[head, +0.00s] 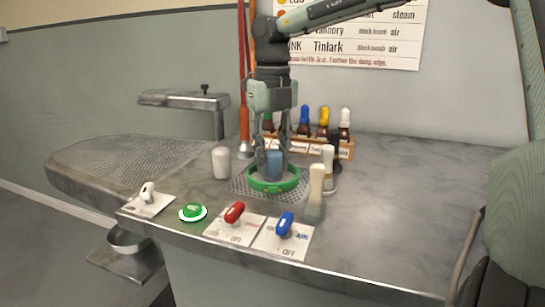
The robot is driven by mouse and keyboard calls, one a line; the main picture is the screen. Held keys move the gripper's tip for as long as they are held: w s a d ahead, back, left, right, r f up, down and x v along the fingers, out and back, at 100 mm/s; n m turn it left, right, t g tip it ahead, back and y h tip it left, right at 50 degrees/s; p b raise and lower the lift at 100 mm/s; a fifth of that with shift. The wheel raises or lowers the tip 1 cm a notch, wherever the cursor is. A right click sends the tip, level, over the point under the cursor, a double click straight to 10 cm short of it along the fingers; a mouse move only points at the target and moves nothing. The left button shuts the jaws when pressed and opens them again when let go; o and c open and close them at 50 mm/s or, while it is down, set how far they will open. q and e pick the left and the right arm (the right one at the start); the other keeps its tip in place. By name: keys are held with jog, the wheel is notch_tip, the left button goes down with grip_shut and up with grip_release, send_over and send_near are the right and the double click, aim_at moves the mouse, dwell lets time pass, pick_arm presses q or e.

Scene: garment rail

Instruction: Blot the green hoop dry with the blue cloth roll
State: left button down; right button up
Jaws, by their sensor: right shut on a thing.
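The green hoop (273,189) lies flat on a dark mesh patch in the worktop. My right gripper (274,152) points straight down over it, with its fingers shut on the blue cloth roll (274,166). The roll is upright and its lower end is at the hoop's opening. From this view I cannot tell whether the roll touches the hoop or the mesh. The fingers hide part of the roll. My left gripper is not in view.
Behind stands a wooden rack (318,147) of dropper bottles. A white cylinder (221,162) is left of the hoop; a pale-handled brush (316,190) is right. Red (235,212) and blue (285,224) switches and a green button (193,211) line the front edge. The right worktop is clear.

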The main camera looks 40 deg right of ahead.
dwell(0.5)
jog(key=shift+r+p, duration=2.5)
jog(key=shift+r, duration=1.05)
jog(key=shift+f, duration=0.1)
